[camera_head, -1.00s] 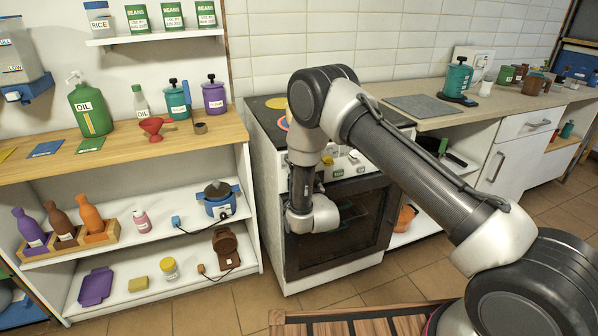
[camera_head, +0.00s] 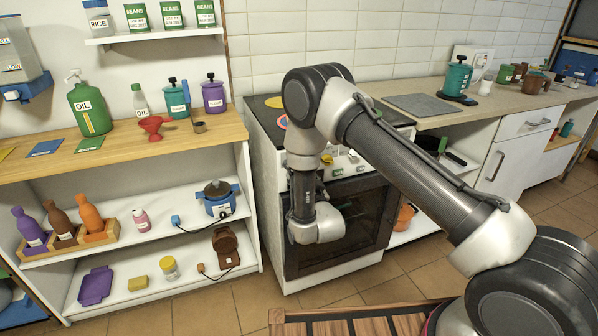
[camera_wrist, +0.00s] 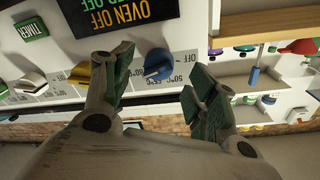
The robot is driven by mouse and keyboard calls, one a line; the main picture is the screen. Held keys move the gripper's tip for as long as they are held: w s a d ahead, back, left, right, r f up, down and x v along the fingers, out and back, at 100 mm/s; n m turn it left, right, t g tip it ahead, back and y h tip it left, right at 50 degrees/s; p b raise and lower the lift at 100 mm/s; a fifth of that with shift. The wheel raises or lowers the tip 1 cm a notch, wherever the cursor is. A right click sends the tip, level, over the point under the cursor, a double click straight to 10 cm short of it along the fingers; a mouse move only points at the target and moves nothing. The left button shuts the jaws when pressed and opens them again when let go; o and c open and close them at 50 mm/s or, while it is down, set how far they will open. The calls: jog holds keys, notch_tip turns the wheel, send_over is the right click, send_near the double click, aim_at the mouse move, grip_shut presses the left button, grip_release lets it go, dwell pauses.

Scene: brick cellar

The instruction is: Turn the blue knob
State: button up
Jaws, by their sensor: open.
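The blue knob (camera_wrist: 158,66) sits on the white control panel of the oven, seen in the wrist view. My gripper (camera_wrist: 157,76) is open, with one green-padded finger on each side of the knob in the picture. No contact with the knob shows, and I cannot tell how deep the fingers reach. Scale markings are printed beside the knob. In the head view the oven (camera_head: 345,255) stands in the middle, and my arm hides my gripper and the blue knob.
In the head view, shelves (camera_head: 150,255) with bottles and a cooker stand left of the oven, and a counter (camera_head: 480,125) stands right.

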jog(key=v, duration=0.8)
jog(key=shift+f, duration=0.15)
jog(key=s+d+f+n+g+h, duration=0.1)
jog(key=s+f+g, duration=0.1)
jog(key=f+g, duration=0.35)
jog(key=s+d+f+n+g+h, duration=0.1)
jog(key=s+f+g, duration=0.15)
jog(key=f, duration=0.65)
jog(key=s+n+g, duration=0.2)
jog(key=s+g, duration=0.2)
jog(key=s, duration=0.2)
jog(key=s+d+r, duration=0.7)
jog(key=d+r, duration=0.2)
jog(key=r, duration=0.6)
jog(key=s+d+r+m+g+h, duration=0.1)
jog(key=s+d+r, duration=0.7)
jog(key=r, duration=0.7)
jog(key=s+d+r+h, duration=0.1)
jog(key=s+d+r, duration=0.7)
jog(key=r, duration=0.8)
jog(key=shift+d, duration=0.85)
